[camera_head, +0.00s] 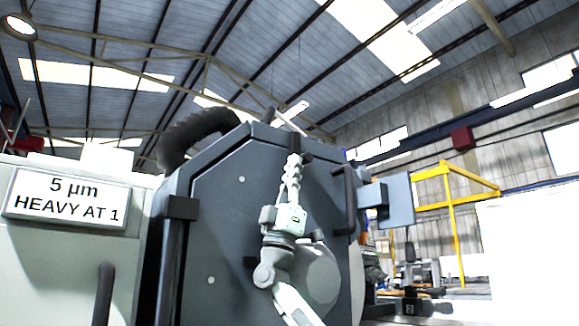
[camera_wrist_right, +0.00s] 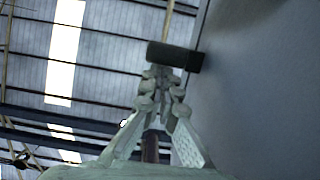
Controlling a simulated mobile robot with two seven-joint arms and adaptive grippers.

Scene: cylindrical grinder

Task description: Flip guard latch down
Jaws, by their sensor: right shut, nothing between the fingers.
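The grinder's guard (camera_head: 215,215) is a large dark grey panel in the middle of the head view. A short dark bar (camera_head: 303,149), which looks like the guard latch, sits at its top edge. In the right wrist view the dark bar (camera_wrist_right: 172,56) lies across the fingertips and sticks out from the grey panel (camera_wrist_right: 260,100). My right gripper (camera_head: 293,160) points up in front of the guard, with its fingers closed together and empty. Its tips (camera_wrist_right: 163,72) are at the bar's underside; I cannot tell whether they touch. My left gripper is not in view.
A dark vertical handle (camera_head: 346,200) stands on the guard's right side, near a blue-grey box (camera_head: 398,199). A black ribbed hose (camera_head: 195,136) arches behind the guard. A sign (camera_head: 68,199) reading "5 µm HEAVY AT 1" is at left, above a dark lever (camera_head: 103,295).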

